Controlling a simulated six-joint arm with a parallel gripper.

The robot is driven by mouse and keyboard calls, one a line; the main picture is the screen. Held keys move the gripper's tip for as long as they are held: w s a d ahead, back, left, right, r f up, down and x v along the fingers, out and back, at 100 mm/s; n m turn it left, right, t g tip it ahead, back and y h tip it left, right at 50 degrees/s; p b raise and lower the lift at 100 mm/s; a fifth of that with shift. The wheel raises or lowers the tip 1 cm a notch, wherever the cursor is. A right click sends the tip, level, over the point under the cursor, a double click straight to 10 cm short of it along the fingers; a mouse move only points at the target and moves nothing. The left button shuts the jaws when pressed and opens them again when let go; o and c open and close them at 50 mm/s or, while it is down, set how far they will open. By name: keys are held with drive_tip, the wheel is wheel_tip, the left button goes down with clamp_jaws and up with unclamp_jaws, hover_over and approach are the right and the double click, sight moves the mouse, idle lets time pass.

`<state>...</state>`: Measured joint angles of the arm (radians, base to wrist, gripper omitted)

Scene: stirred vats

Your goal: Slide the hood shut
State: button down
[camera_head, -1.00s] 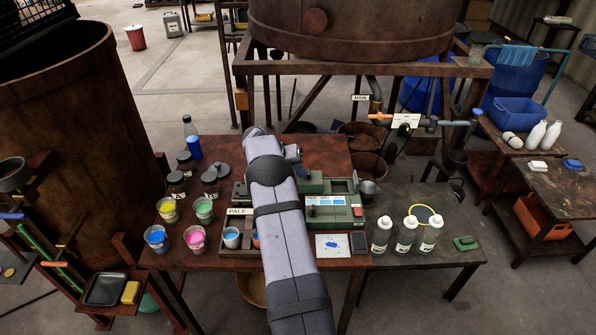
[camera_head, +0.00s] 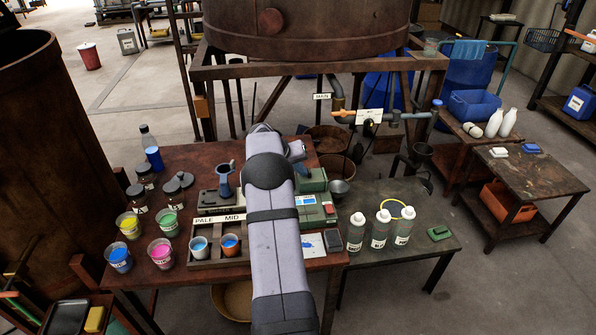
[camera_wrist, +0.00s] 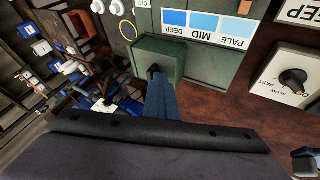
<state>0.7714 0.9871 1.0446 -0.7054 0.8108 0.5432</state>
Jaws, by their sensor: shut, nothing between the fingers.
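The hood is a green box on the back of the green reader (camera_head: 318,214), and it shows in the head view (camera_head: 314,181) just right of my arm. It sits over the right end of the reader's rear part. In the wrist view the hood (camera_wrist: 172,52) is in the upper middle, beside the reader's PALE, MID, DEEP colour panel. My gripper (camera_wrist: 155,74) is shut and empty. Its fingertips are against or very close to the hood's near face, with a dark patch where they meet. In the head view my arm hides the fingertips.
A PALE/MID rack (camera_head: 207,254) with cups stands left of the reader. A stirrer knob box (camera_wrist: 292,80) is at the right in the wrist view. Labelled bottles (camera_head: 379,229) and a yellow ring (camera_head: 396,208) are on the right table. Paint cups and jars crowd the left.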

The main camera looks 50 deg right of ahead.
drive_tip(key=shift+s+d, duration=0.15)
drive_tip(key=w+a+b, duration=0.1)
drive_tip(key=w+a, duration=0.2)
drive_tip(key=shift+w+a+f+b, duration=0.1)
drive_tip(key=shift+a+b, duration=0.05)
drive_tip(key=shift+b, duration=0.15)
drive_tip(key=s+b+v, duration=0.1)
drive_tip(key=b+v, duration=0.2)
drive_tip(key=v, duration=0.7)
drive_tip(key=w+a+n+t+y+p, duration=0.1)
drive_tip(key=w+a+n+y+p, duration=0.15)
drive_tip(key=a, duration=1.15)
drive_tip(key=s+a+f+n+y, duration=0.1)
drive_tip(key=s+a+n, duration=0.1)
drive_tip(key=a, duration=0.5)
drive_tip(key=s+a+f+n+y, duration=0.1)
drive_tip(key=s+a+f+n, duration=0.15)
drive_tip(key=a, duration=0.35)
drive_tip(key=s+a+f+n+y+p, duration=0.2)
drive_tip(key=s+a+f+n+y, duration=0.15)
drive_tip(key=s+a, duration=1.35)
wheel_tip(320, 180, down, 40)
drive_tip(key=b, duration=4)
drive_tip(key=shift+a+h+b, duration=0.2)
drive_tip(key=shift+h+b, duration=0.1)
